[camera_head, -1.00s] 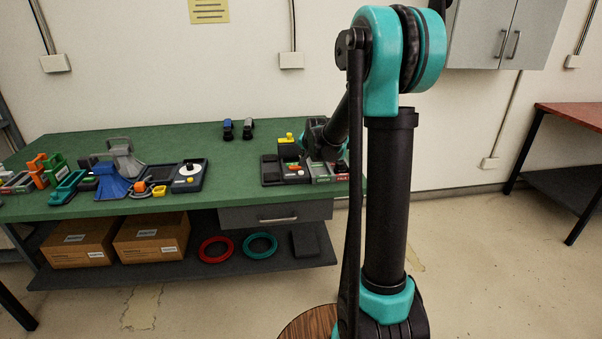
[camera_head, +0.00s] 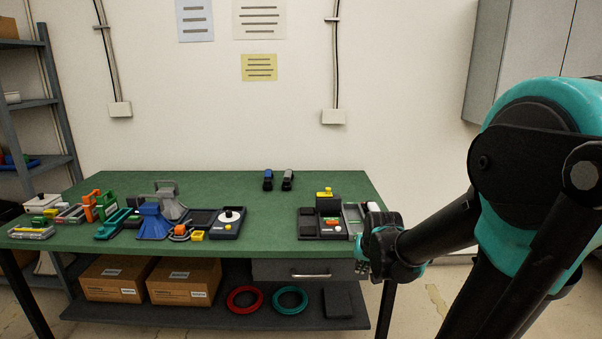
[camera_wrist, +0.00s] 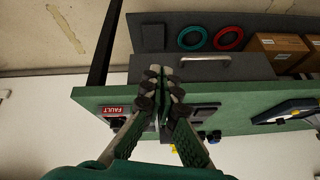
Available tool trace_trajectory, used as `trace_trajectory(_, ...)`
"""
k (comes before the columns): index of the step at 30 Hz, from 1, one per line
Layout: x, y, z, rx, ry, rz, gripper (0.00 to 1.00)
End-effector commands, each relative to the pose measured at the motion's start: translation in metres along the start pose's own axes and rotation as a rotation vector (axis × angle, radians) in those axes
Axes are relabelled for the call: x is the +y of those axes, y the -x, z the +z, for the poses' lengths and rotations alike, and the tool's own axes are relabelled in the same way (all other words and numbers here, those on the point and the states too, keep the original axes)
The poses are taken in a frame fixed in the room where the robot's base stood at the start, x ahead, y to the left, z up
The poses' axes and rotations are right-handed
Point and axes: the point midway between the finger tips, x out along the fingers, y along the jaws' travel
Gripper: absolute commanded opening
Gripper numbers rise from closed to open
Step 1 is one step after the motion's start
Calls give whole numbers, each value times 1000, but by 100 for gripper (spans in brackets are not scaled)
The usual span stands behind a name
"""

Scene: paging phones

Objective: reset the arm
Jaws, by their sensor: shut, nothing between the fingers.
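My arm comes in from the right in the head view, and its wrist (camera_head: 395,245) is at the right front corner of the green table (camera_head: 290,225). In the wrist view my gripper (camera_wrist: 163,92) is shut, with its fingertips together and nothing held. It is over the table's front edge, near a red FAULT label (camera_wrist: 113,111). In the head view the fingers are small and partly hidden by the wrist.
A dark tray (camera_head: 309,232) with a yellow-topped piece is just left of the wrist. A blue funnel-shaped piece (camera_head: 153,222) and several devices fill the table's left. Below are cardboard boxes (camera_head: 184,281), a red ring (camera_head: 244,300) and a drawer (camera_head: 285,270).

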Motion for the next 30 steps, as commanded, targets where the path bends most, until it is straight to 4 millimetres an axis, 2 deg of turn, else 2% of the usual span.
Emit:
trace_trajectory(1,9,6,28,-24,39,10,0)
trace_trajectory(3,18,12,61,-57,95,21,0)
trace_trajectory(6,30,18,98,-96,159,32,0)
trace_trajectory(10,39,21,128,-128,213,40,0)
trace_trajectory(30,39,21,128,-128,213,40,0)
